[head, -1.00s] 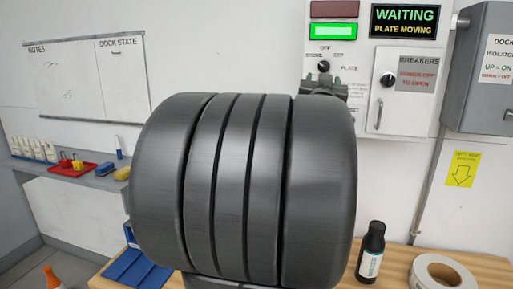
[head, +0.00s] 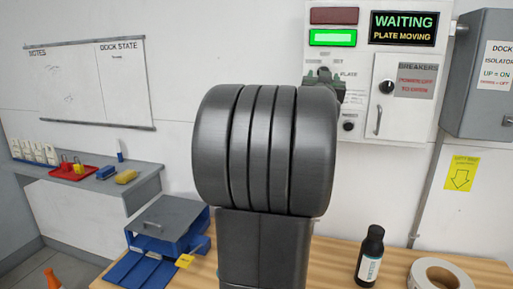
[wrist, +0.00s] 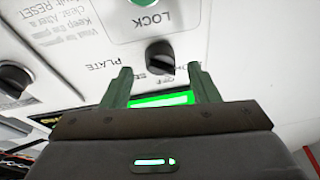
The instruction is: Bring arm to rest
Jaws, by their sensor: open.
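My gripper (wrist: 163,88) is open and empty in the wrist view, its two green fingers apart in front of the control panel (wrist: 235,40). A black rotary knob (wrist: 160,56) shows beyond the gap between the fingertips, and I cannot tell how far off it is. In the head view my own arm fills the middle and hides part of the panel (head: 348,105). Only a small part of my gripper (head: 322,78) shows above the arm. The display (head: 404,28) reads WAITING, PLATE MOVING, and a green lamp (head: 333,38) is lit.
A wooden bench (head: 320,262) holds a dark bottle (head: 370,256), a tape roll (head: 440,276) and a blue tray unit (head: 165,230). A side shelf (head: 150,178) carries a red tray (head: 75,171). A breaker box (head: 402,95) and grey isolator box (head: 485,75) are on the wall.

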